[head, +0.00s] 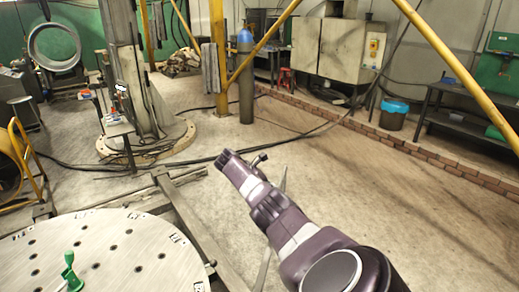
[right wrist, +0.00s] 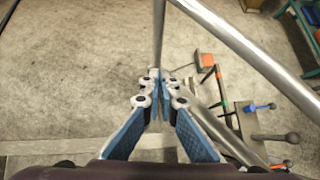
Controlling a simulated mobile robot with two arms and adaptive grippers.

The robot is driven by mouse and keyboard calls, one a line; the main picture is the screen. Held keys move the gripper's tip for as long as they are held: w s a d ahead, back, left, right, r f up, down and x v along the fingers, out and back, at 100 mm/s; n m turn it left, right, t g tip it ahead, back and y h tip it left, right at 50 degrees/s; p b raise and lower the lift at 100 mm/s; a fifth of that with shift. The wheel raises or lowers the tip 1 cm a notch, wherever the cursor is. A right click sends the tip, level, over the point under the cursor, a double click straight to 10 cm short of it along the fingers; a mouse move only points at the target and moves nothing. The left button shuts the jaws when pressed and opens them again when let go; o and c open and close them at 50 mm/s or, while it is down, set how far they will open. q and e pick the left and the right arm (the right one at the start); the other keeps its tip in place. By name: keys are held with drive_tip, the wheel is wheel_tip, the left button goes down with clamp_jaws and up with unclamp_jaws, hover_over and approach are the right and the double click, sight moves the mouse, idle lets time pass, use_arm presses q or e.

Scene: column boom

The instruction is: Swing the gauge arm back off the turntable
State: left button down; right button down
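The turntable (head: 110,245) is a pale round plate with holes at the lower left of the head view. A green handled part (head: 70,272) stands on it. My right arm reaches in from the bottom right, beside the turntable; its fingertips are hard to make out there. In the right wrist view my right gripper (right wrist: 159,82) has its blue-padded fingers close together around a thin grey bar (right wrist: 159,35). This bar seems to be the gauge arm or part of it, though I cannot tell for sure. My left gripper is not in view.
A thick silver tube (right wrist: 245,50) slants across the right wrist view, close to the gripper. A column (head: 135,70) on a round base stands behind the turntable. Open floor (head: 400,190) lies to the right.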

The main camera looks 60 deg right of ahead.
drive_tip(key=w+f+v, duration=0.1)
drive_tip(key=v, duration=0.7)
drive_tip(key=shift+w+a+r, duration=0.2)
drive_tip(key=shift+w+a, duration=0.15)
drive_tip(key=shift+w, duration=0.15)
